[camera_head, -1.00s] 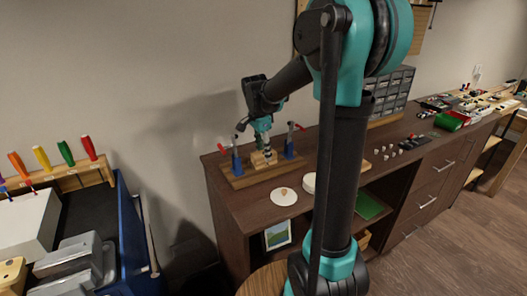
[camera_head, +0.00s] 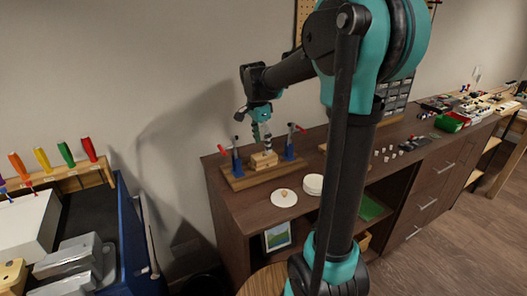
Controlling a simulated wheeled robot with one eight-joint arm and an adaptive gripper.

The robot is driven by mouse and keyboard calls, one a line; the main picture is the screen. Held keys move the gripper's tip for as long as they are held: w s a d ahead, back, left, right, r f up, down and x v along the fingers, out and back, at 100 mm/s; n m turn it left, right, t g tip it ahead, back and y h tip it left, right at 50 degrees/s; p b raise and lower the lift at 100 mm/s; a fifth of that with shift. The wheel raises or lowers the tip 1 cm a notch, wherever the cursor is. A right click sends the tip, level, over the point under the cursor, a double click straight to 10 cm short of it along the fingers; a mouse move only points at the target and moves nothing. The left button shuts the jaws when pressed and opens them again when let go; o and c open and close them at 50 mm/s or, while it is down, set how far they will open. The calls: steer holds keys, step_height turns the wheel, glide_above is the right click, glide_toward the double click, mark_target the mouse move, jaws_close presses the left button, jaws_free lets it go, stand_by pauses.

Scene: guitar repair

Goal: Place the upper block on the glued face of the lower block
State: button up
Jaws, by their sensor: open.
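A small stack of pale wooden blocks (camera_head: 264,159) sits on a brown wooden clamping board (camera_head: 238,182) on the cabinet top. The upper block appears to rest on the lower one, but at this size I cannot make out the seam or any glue. My gripper (camera_head: 266,148) is open and empty, pointing down just above the blocks. It seems to be clear of them. Two blue clamps with red handles stand on the board, the left clamp (camera_head: 236,160) and the right clamp (camera_head: 289,148), one on each side of the blocks.
A white disc (camera_head: 284,198) with a small tan item lies in front of the board. A stack of white discs (camera_head: 313,184) is to its right. Small pale pieces (camera_head: 387,154) and a drawer organizer (camera_head: 397,96) are farther right. A tool cart (camera_head: 130,235) stands at left.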

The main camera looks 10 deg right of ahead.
mark_target(260, 156)
step_height(260, 156, up, 8)
steer(key=shift+s+a+f, duration=0.15)
steer(key=shift+a+f, duration=0.05)
steer(key=shift+a, duration=0.25)
